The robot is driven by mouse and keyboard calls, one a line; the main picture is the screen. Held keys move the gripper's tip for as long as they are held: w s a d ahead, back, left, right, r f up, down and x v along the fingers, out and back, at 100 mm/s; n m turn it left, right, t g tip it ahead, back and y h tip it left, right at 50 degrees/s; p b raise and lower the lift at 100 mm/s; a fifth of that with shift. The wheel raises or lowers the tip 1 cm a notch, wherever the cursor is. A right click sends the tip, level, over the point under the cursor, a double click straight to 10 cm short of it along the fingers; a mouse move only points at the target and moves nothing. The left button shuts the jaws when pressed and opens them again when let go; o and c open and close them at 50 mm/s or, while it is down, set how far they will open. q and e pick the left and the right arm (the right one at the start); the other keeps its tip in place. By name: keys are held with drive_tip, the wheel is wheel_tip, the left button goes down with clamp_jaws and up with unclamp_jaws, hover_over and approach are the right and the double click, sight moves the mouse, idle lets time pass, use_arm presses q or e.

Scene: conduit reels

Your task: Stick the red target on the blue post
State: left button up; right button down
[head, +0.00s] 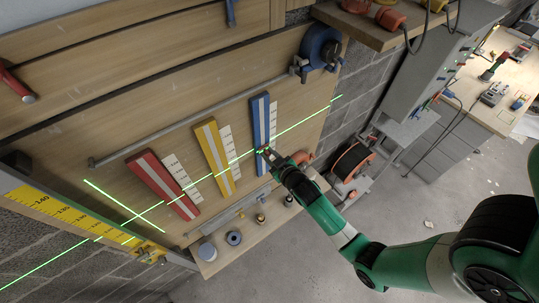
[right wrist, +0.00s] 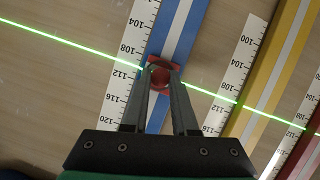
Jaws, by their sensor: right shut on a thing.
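The blue post (head: 258,118) with a pale centre stripe is the rightmost of the coloured posts on the wooden board. In the right wrist view it runs up behind the fingertips (right wrist: 193,35). My right gripper (head: 265,151) is at the lower part of the blue post. I cannot tell whether the target touches the post. The fingers hide part of it. My left gripper is not in view.
A green laser line (head: 305,120) crosses the board and posts at the target's height. The yellow post (head: 213,155) and red post (head: 160,182) stand to the left, with white scales beside them. A shelf (head: 225,262) with small items sits below.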

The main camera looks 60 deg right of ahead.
drive_tip(key=shift+c, duration=0.7)
unclamp_jaws()
drive_tip(key=s+a+p, duration=0.2)
drive_tip(key=s+a, duration=0.2)
drive_tip(key=s, duration=0.3)
drive_tip(key=shift+s+a, duration=0.2)
drive_tip(key=shift+s, duration=0.2)
idle(0.8)
